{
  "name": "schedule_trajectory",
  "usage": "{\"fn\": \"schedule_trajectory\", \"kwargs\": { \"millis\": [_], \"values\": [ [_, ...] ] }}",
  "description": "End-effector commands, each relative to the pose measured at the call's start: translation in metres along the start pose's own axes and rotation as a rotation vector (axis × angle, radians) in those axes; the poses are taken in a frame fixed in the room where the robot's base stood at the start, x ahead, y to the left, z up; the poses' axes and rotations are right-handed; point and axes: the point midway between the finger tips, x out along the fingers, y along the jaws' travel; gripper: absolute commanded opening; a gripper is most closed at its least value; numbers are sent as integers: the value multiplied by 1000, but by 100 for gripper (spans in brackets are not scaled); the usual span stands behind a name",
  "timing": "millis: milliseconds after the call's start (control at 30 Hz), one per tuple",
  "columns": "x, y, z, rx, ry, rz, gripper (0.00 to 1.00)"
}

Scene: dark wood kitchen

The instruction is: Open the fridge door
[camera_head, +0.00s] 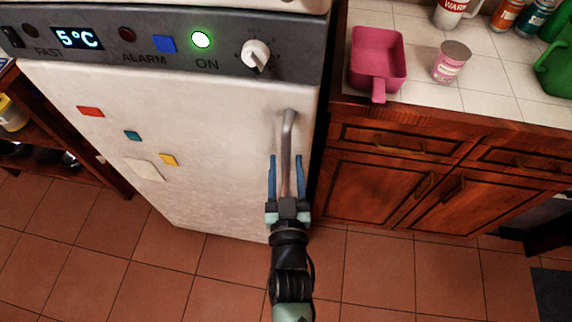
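The white fridge door (205,135) stands at the left and centre of the view and looks closed. Its metal handle (287,135) runs vertically near the door's right edge. My gripper (286,160) points up the picture toward the handle. Its two blue fingers are spread apart, one on each side of the handle's lower part. A gap shows between each finger and the handle, and I cannot tell the exact depth between them. The handle's lower end is partly hidden by my gripper.
A control panel (165,45) with a dial tops the fridge. At the right, wooden cabinets (400,180) carry a tiled counter with a pink container (378,55) and a jar (451,62). A wooden shelf (75,150) stands at the left. The tiled floor (180,280) is clear in front.

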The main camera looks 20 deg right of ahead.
Motion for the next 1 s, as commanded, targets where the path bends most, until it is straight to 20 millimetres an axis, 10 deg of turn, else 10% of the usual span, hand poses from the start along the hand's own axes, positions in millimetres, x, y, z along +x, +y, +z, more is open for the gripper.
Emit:
{"fn": "schedule_trajectory", "kwargs": {
  "millis": [267,1000],
  "values": [
    [0,0,0,0,0,0,0],
    [0,0,0,0,0,0,0]
  ]
}}
